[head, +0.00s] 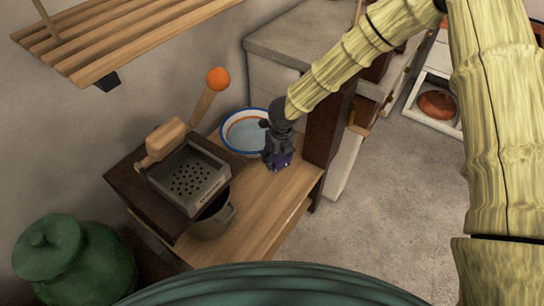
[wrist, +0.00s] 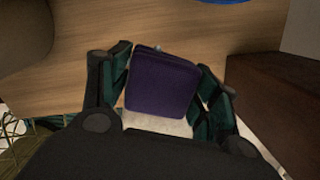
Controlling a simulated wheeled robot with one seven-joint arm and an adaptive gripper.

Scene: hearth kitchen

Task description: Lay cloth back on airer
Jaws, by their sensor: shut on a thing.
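My gripper (head: 277,158) points down just above the wooden counter, beside the blue-rimmed basin. It is shut on a small purple thing (head: 284,160). In the wrist view the purple thing (wrist: 162,84) sits between the two dark green fingers of my gripper (wrist: 164,66), with a pale part below it. It looks stiff and squarish, and I cannot tell for sure that it is the cloth. No other cloth shows. A slatted wooden rack (head: 110,50), which looks like the airer, is high at the upper left. Its visible slats are bare.
The white basin (head: 231,147) with a blue rim stands behind my gripper. A perforated grey tray (head: 190,182), a pot (head: 212,222) and an orange-topped wooden handle (head: 204,102) are to its left. A green lidded jar (head: 75,265) is at lower left. The counter's front right (head: 265,215) is clear.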

